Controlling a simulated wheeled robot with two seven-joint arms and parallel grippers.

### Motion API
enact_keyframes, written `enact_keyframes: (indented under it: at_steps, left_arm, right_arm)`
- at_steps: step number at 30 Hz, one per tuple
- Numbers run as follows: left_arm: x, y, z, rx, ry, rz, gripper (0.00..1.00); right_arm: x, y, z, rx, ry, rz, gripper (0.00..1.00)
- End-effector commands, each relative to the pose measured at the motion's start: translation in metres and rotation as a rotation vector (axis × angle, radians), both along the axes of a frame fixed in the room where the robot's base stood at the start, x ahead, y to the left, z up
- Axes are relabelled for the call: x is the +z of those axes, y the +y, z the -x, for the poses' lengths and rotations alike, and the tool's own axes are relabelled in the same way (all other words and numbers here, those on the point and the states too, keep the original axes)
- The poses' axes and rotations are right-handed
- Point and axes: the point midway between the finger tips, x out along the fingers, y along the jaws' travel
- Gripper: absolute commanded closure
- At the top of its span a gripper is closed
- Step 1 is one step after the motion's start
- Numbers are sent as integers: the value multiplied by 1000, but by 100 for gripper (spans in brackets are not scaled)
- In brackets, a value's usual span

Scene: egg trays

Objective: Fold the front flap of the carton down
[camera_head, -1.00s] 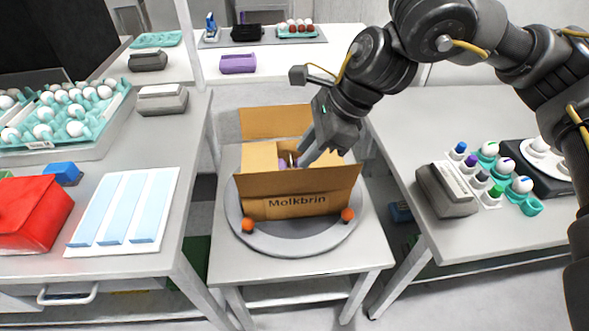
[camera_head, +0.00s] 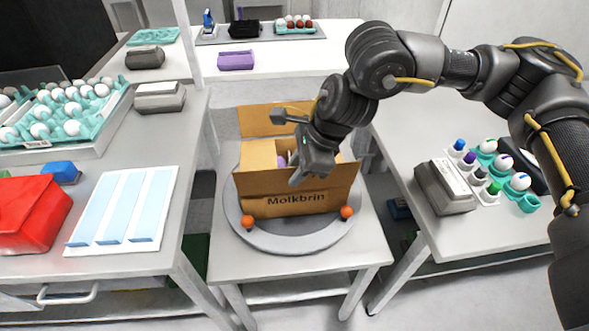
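The brown carton (camera_head: 262,207) stands on a round grey turntable in the middle of the picture, its "Molkbrin" lettering facing me. Its back flap (camera_head: 268,120) stands up, and a flap at the left (camera_head: 257,155) lies over part of the opening. The front flap (camera_head: 258,184) stands raised along the near side, its top edge flaring outward. My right gripper (camera_head: 295,182) points down at the middle of that top edge and overlaps it. Whether it touches the flap, and its finger gap, cannot be made out. Something purple shows inside the carton. My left gripper is out of view.
Two orange balls (camera_head: 248,222) (camera_head: 347,212) sit at the carton's near corners on the turntable (camera_head: 290,240). A left table holds an egg tray (camera_head: 97,137) and a red box (camera_head: 38,212). A right table holds a grey device (camera_head: 445,187), coloured-cap bottles and eggs.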

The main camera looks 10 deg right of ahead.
Motion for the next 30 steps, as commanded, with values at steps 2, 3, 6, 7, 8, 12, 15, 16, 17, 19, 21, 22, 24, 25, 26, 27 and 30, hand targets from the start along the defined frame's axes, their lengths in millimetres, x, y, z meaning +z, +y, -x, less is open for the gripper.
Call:
enact_keyframes:
  at_steps: [2,3,6,7,8,12,15,16,17,19,21,22,24,25,26,27,30]
  left_arm:
    - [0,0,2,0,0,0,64]
    - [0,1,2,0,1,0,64]
    - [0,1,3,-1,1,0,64]
    - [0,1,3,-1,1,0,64]
    - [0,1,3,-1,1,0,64]
    - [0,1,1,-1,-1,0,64]
    - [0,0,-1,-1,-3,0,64]
    - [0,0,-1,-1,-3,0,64]
    - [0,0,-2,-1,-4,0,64]
    - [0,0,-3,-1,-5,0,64]
    - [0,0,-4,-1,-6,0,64]
    - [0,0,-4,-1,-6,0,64]
    - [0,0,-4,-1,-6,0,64]
    - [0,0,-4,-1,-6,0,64]
    - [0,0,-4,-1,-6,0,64]
    - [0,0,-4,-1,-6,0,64]
    - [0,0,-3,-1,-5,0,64]
  right_arm:
    - [-6,3,0,1,2,0,75]
    - [-8,3,-1,-1,1,0,75]
    - [-10,4,-2,-1,0,0,75]
    - [-10,4,-2,-1,0,0,75]
    - [-10,4,-2,-1,-1,0,75]
    - [-10,4,-2,-1,0,0,75]
    - [-10,4,-2,-1,0,0,85]
    - [-10,4,-2,-1,0,0,89]
    - [-10,4,-2,-1,0,0,93]
    - [-10,4,-2,-1,0,0,100]
    - [-10,4,-2,-1,0,0,100]
    - [-10,4,-2,-1,0,0,100]
    - [-10,4,-2,-1,0,0,100]
    - [-10,4,-2,-1,0,0,100]
    - [-10,4,-2,-1,0,0,100]
    - [-10,4,-2,-1,0,0,100]
    - [-9,4,-2,-1,0,0,100]
